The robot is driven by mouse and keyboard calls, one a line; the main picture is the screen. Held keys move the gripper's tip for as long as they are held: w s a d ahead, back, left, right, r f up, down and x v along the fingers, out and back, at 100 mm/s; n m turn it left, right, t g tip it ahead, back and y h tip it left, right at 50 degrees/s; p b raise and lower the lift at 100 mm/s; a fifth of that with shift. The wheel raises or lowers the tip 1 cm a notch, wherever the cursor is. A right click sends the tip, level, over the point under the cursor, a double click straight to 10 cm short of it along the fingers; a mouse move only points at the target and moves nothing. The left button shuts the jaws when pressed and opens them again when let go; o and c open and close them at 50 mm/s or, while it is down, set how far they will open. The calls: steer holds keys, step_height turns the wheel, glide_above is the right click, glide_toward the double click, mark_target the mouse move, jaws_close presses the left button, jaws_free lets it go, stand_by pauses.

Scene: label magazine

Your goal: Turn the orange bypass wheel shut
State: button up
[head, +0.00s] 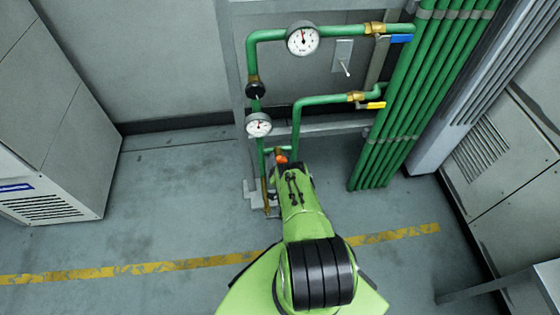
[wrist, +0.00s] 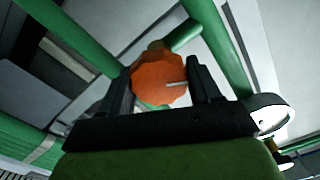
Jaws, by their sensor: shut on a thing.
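The orange bypass wheel (wrist: 158,80) is a faceted disc with a pale mark pointing right on its face. In the wrist view it sits between the two dark fingers of my gripper (wrist: 162,85), which is shut on it. In the head view only a small bit of the orange wheel (head: 282,158) shows, low on the green pipework. My green arm hides the rest of it there, and my gripper (head: 281,168) is mostly hidden too.
Round gauges (head: 302,39) and (head: 258,125) sit on the green pipes above the wheel. A blue lever (head: 401,38) and a yellow lever (head: 375,105) are to the right. Vertical green pipes (head: 420,90) stand at the right. A grey cabinet (head: 60,120) is at the left; floor between is clear.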

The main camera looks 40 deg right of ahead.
steer(key=m, duration=0.6)
steer(key=shift+d+f, duration=0.1)
steer(key=m, duration=0.6)
steer(key=shift+s+f, duration=0.1)
stand_by(0.5)
steer(key=o, duration=1)
